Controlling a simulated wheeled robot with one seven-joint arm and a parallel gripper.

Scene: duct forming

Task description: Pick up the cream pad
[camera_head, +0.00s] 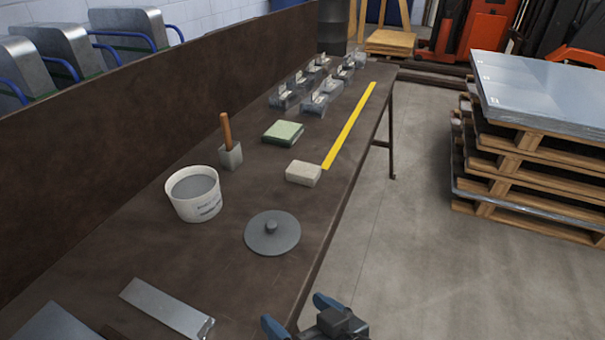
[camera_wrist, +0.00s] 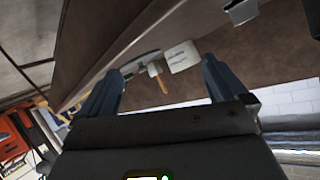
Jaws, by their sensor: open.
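The cream pad (camera_head: 303,173) is a small pale block. It lies flat on the brown workbench (camera_head: 225,255) near its right edge, by the near end of a yellow strip (camera_head: 350,125). My gripper (camera_head: 297,313) is at the bottom of the head view, near the bench's right edge and well short of the pad. Its blue fingers are apart with nothing between them. In the wrist view my gripper (camera_wrist: 162,68) is also open, with the bench beyond it. I cannot make out the cream pad there.
A grey round lid (camera_head: 272,233) lies between my gripper and the pad. Several metal fittings (camera_head: 315,103) sit at the far end. Pallets (camera_head: 530,150) stand right.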

